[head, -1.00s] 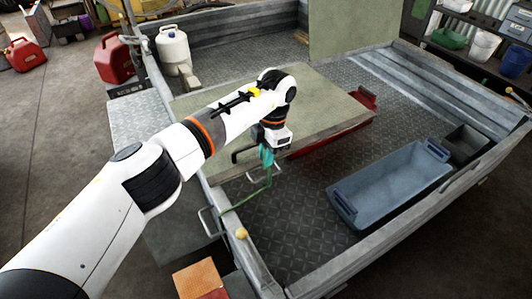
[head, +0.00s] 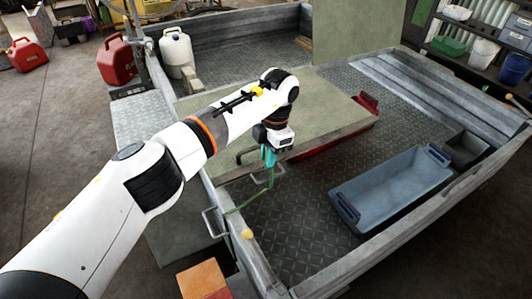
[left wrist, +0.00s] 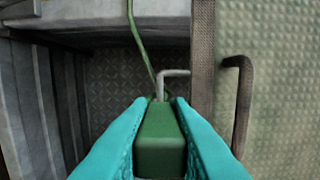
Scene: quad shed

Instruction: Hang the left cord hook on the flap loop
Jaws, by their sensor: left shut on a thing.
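My left gripper (head: 268,157), with teal fingers, is shut on the green grip of the left cord hook (left wrist: 160,140), just beyond the near edge of the flap (head: 250,125). In the left wrist view, the hook's bent grey metal rod (left wrist: 172,74) sticks out ahead of the grip and its tip points right. My right gripper is out of view.
A blue-grey tub (head: 390,190) lies on the trailer floor to the right. A metal bracket (head: 210,222) sits on the left trailer wall. An orange-topped box (head: 202,280) is at the bottom. The checker-plate floor between wall and tub is clear.

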